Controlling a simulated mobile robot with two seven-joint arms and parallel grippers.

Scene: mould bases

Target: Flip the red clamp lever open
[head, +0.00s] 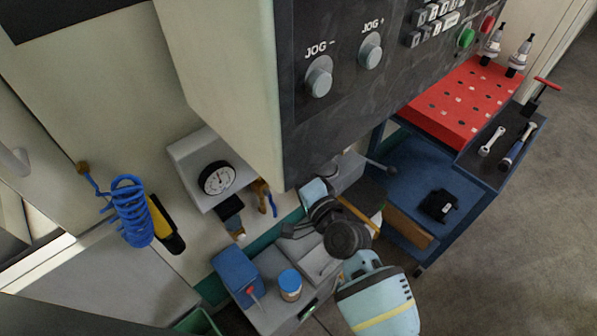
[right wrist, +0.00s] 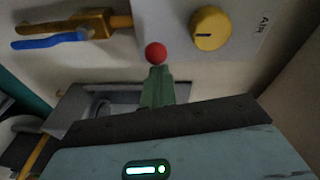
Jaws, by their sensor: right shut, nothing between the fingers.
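The rest of the lever is hidden or cannot be made out. My right gripper (right wrist: 157,72) is shut and empty. Its greenish fingertips point at the red ball from just below it in the picture; I cannot tell whether they touch it. In the head view my right arm reaches in from the bottom right, and its gripper is hidden behind the control panel. My left gripper is not in view.
A yellow AIR knob (right wrist: 210,28) lies right of the ball, and a brass valve with a blue handle (right wrist: 50,40) lies left. The black control panel (head: 345,90) overhangs the arm. A blue box (head: 237,272) and a jar (head: 290,285) stand left of the arm.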

